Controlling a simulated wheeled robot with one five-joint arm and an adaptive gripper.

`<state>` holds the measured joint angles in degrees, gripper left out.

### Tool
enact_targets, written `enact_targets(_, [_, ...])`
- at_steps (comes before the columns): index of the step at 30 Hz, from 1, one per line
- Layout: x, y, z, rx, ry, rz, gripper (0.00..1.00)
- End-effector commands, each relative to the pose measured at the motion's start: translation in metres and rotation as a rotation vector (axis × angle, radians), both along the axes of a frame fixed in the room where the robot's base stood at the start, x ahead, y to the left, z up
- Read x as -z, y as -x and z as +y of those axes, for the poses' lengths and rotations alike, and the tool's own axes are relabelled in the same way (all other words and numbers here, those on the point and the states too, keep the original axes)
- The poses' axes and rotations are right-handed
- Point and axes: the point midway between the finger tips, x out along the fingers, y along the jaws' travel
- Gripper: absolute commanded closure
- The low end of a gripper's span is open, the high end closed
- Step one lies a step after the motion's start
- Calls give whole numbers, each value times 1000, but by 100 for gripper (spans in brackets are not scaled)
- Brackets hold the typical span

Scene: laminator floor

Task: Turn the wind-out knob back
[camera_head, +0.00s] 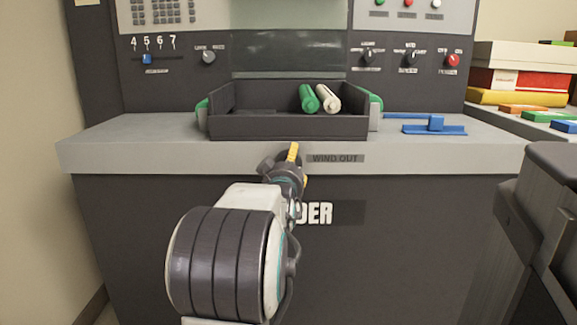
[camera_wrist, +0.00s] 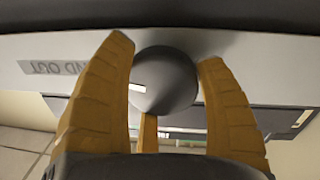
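The wind-out knob (camera_wrist: 165,82) is a dark round knob on the front edge of the grey machine, with a short white mark near its left side in the wrist view. My gripper (camera_wrist: 168,65) has yellow ribbed fingers, one on each side of the knob, with a third partly showing below it. The fingers stand apart around the knob, with a narrow gap at the right; contact on the left is unclear. In the head view my gripper (camera_head: 293,153) is at the front edge, left of the WIND OUT label (camera_head: 335,158), and mostly hides the knob.
A dark tray (camera_head: 288,127) with a green roll (camera_head: 309,98) and a white roll (camera_head: 328,99) stands on the ledge above. A blue part (camera_head: 435,127) lies to its right. A dark cabinet (camera_head: 548,210) stands at the right front.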

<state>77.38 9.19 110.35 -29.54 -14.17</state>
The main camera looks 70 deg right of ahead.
Motion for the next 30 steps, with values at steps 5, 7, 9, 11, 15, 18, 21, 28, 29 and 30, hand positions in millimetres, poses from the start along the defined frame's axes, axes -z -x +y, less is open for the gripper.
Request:
enact_targets(5, [0, 0, 0, 0, 0, 0, 52])
enact_targets(7, [0, 0, 0, 0, -1, 0, 59])
enact_targets(9, [1, 0, 0, 0, -1, 0, 65])
enact_targets(11, [1, 0, 0, 0, -2, 0, 69])
enact_targets(15, [1, 0, 0, 0, 4, 23, 69])
enact_targets(18, [2, 0, 0, 0, 27, 92, 69])
enact_targets(21, [3, 0, 0, 1, 57, 189, 69])
enact_targets(28, [3, 0, 0, 5, 113, 360, 70])
enact_targets(29, [3, 0, 0, 6, 117, 372, 70])
enact_targets(30, [3, 0, 0, 7, 121, 385, 70])
